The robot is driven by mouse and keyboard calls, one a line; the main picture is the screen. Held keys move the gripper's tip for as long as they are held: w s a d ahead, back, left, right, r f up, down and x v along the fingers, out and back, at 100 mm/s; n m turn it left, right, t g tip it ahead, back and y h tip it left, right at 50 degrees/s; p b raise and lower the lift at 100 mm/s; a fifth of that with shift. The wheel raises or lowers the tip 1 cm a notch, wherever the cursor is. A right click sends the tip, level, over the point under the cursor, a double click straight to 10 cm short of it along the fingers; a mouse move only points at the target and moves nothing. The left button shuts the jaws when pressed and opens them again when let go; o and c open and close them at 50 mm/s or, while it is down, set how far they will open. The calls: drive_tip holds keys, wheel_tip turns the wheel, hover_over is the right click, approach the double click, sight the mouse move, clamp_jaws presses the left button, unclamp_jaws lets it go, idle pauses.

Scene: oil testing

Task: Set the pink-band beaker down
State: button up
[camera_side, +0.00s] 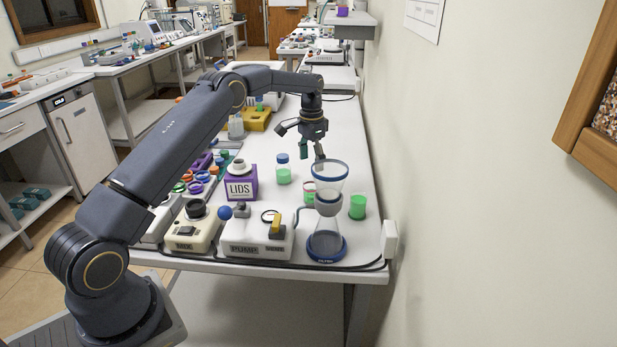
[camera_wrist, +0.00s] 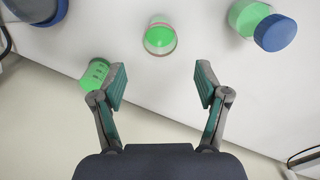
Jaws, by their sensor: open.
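The pink-band beaker (camera_wrist: 160,38) holds green liquid and stands upright on the white bench in the wrist view, seen from above. In the side view the beaker (camera_side: 309,188) is partly hidden behind the glass filter flask. My gripper (camera_wrist: 160,84) is open, with nothing between its fingers. The beaker lies beyond the fingertips, roughly centred between them and apart from them. In the side view my gripper (camera_side: 312,151) hangs above the bench, higher than the beaker and behind it.
The filter flask (camera_side: 327,247) with blue rings stands at the bench's near end. A green-filled beaker (camera_side: 357,207) is right of it, also near my left finger in the wrist view (camera_wrist: 94,75). A blue-capped bottle (camera_side: 284,172), the LIDS box (camera_side: 240,187) and the pump (camera_side: 245,237) stand left.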

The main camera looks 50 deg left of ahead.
drive_tip(key=s+d+r+t, duration=0.1)
drive_tip(key=s+d+r, duration=0.4)
drive_tip(key=r, duration=0.5)
drive_tip(key=s+d+r+t, duration=0.1)
drive_tip(key=s+d+r, duration=0.45)
drive_tip(key=r, duration=0.35)
drive_tip(key=s+d+r+n+t, duration=0.1)
drive_tip(key=s+d+r, duration=0.15)
drive_tip(key=s, duration=0.45)
drive_tip(key=s+d+r+t, duration=0.1)
drive_tip(key=s+d, duration=0.2)
drive_tip(key=s, duration=0.4)
drive_tip(key=s+d+f+t, duration=0.1)
drive_tip(key=s+f, duration=0.4)
drive_tip(key=s, duration=0.6)
drive_tip(key=shift+d+f+n+t, duration=0.3)
drive_tip(key=shift+d+f+n, duration=0.1)
drive_tip(key=shift+d, duration=0.3)
